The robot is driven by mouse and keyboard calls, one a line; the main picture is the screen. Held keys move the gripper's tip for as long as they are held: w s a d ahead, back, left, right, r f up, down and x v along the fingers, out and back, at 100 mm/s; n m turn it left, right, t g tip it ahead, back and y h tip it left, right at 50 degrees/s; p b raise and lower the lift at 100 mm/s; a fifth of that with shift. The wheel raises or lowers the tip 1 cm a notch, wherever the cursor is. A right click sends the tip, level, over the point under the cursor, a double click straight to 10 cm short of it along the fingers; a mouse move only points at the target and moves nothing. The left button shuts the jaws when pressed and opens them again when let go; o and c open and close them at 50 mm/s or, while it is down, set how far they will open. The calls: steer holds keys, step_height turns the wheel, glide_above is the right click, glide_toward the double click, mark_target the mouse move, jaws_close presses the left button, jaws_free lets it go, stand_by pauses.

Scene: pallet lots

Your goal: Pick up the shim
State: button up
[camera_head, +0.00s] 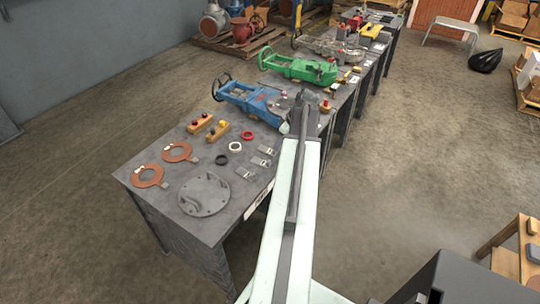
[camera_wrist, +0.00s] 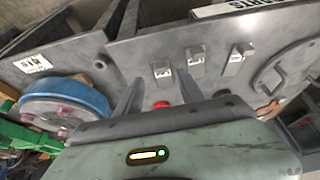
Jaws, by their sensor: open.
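Three small grey slotted metal plates lie on the grey workbench (camera_head: 222,168), near its right edge. They look like shims: a far one (camera_head: 266,150), a middle one (camera_head: 260,161) and a near one (camera_head: 246,173). I cannot tell which is meant. The wrist view shows the three plates too, at left (camera_wrist: 161,69), middle (camera_wrist: 195,58) and right (camera_wrist: 240,56). My gripper (camera_wrist: 160,78) is open and empty, its two fingers apart above the bench. The left plate appears between the fingertips, beyond them. In the head view my arm hides the fingertips.
Red (camera_head: 247,135), white (camera_head: 235,147) and black (camera_head: 221,160) rings lie beside the plates. Copper gaskets (camera_head: 150,176), a round grey cover (camera_head: 204,194) and yellow blocks (camera_head: 201,124) are on the bench. A blue machine (camera_head: 250,99) stands farther back.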

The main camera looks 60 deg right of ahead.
mark_target(276, 155)
steer(key=b+x, duration=0.4)
steer(key=x, duration=0.1)
steer(key=shift+a+f+b, duration=0.1)
steer(key=shift+f+b, duration=0.05)
steer(key=shift+b, duration=0.25)
jaws_close()
